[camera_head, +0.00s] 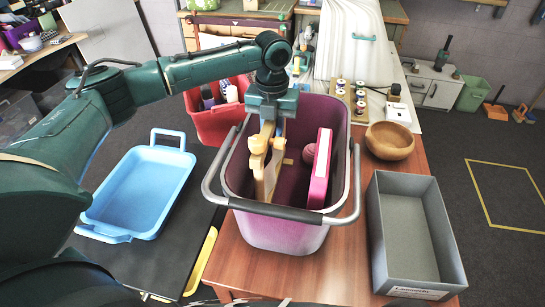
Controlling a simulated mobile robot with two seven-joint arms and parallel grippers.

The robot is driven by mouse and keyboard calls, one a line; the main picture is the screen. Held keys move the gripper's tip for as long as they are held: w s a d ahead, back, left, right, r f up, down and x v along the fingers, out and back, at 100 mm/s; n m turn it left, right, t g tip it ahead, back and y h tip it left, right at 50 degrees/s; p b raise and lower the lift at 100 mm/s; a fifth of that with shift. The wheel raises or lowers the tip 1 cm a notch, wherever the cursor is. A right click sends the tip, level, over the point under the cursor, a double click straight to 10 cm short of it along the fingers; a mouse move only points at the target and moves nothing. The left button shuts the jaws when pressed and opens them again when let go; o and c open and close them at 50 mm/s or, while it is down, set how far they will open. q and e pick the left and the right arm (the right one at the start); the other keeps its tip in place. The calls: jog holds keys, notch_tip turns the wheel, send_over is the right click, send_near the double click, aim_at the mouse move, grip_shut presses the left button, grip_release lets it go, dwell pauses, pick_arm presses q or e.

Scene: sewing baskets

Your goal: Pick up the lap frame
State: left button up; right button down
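A pale wooden piece that looks like the lap frame (269,181) stands upright inside the purple basket (287,232), on its left side. My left gripper (269,134) points straight down into the basket from above, right at the top of the wooden piece. Its fingertips blend with the wood, so I cannot tell whether they are closed on it or only around it. The lower part of the frame is partly hidden in the basket. My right gripper is not in view.
A pink box-like item (320,170) and a round pinkish ball (309,153) share the basket. The basket's grey handle (285,211) lies across its front. A grey bin (412,235), wooden bowl (390,141), blue tray (140,192) and red basket (216,125) stand around it.

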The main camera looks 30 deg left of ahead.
pick_arm(q)
grip_shut()
jog(key=shift+r, duration=0.1)
dwell(0.3)
